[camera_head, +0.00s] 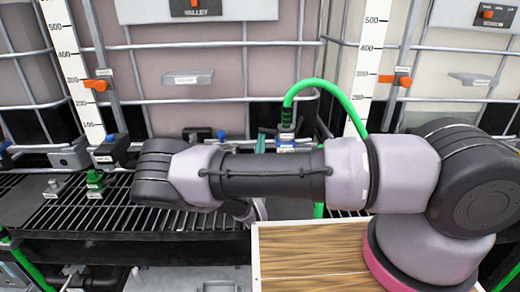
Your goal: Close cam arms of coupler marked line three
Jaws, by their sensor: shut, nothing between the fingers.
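A bright green hose (328,88) arches down to a coupler (287,133) in front of the tanks, just above my forearm. The coupler has a dark ribbed collar and a small white and blue label, too small to read. Its lower part is hidden behind my arm, and I cannot tell how its cam arms stand. I cannot tell whether this coupler is line three. A green fitting (95,182) with a small tag stands on the grating at the left. My arm reaches across from the right; my gripper's fingers are hidden behind it.
Caged tanks with white level scales (75,75) stand behind the black grating (110,212). Grey and black valve fittings (110,150) line the tank fronts at the left. A wood-topped, white-edged board (310,262) lies in front, beside my arm's base. Another green hose runs at lower left.

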